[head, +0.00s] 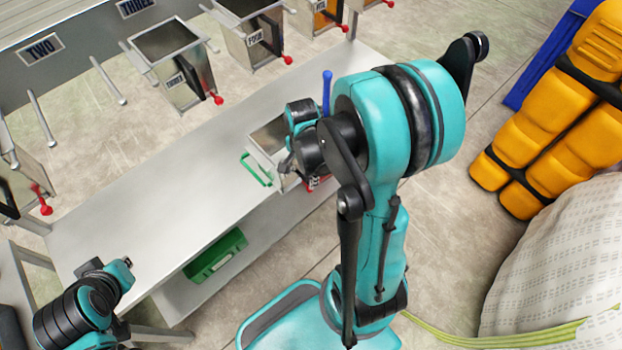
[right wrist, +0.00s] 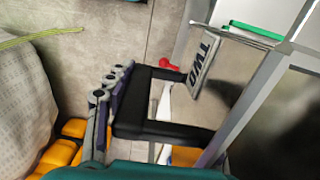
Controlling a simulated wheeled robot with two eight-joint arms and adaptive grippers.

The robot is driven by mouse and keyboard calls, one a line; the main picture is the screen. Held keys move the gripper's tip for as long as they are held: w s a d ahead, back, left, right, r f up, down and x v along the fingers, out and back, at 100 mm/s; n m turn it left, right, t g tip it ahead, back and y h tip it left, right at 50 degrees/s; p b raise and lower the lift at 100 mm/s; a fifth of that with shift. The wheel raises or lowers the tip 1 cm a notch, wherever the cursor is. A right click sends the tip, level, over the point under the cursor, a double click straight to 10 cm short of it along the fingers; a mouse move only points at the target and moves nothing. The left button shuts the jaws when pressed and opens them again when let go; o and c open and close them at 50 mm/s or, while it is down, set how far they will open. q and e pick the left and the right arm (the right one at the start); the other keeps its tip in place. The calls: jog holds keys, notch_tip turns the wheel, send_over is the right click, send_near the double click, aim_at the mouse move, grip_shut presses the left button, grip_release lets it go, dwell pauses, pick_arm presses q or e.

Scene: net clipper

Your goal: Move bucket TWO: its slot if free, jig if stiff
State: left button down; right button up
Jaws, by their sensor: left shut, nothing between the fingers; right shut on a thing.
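Bucket TWO (head: 262,152) is a grey metal box at the right part of the bench, partly hidden by my right arm. In the right wrist view its TWO label (right wrist: 203,65), red knob (right wrist: 168,65) and black handle (right wrist: 180,133) show. My right gripper (right wrist: 112,98) is shut on that handle; it also shows in the head view (head: 296,160). I cannot tell whether the bucket rests on the bench. The slot under the TWO sign (head: 40,48) has two bare pegs (head: 108,80) and no bucket. My left gripper (head: 128,262) is shut and empty at the bench's near left.
Bucket THREE (head: 172,62) and bucket FOUR (head: 247,28) hang on the rack. Another bucket (head: 28,180) is at far left. A green loop (head: 255,170) and upright blue rod (head: 327,92) are by bucket TWO. A green bin (head: 215,257) sits below. The bench (head: 140,185) is clear left of bucket TWO.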

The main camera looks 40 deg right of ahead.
jog(key=w, duration=0.9)
jog(key=shift+a+f, duration=0.3)
jog(key=shift+a, duration=0.1)
dwell(0.4)
jog(key=shift+s+f+b, duration=0.1)
jog(key=shift+f+b, duration=0.2)
jog(key=shift+a+f+b, duration=0.1)
jog(key=shift+f+b, duration=0.65)
jog(key=shift+f, duration=0.05)
jog(key=shift+f+b, duration=0.85)
jog(key=shift+b, duration=0.05)
dwell(0.6)
jog(key=o, duration=1.8)
jog(key=shift+c, duration=0.2)
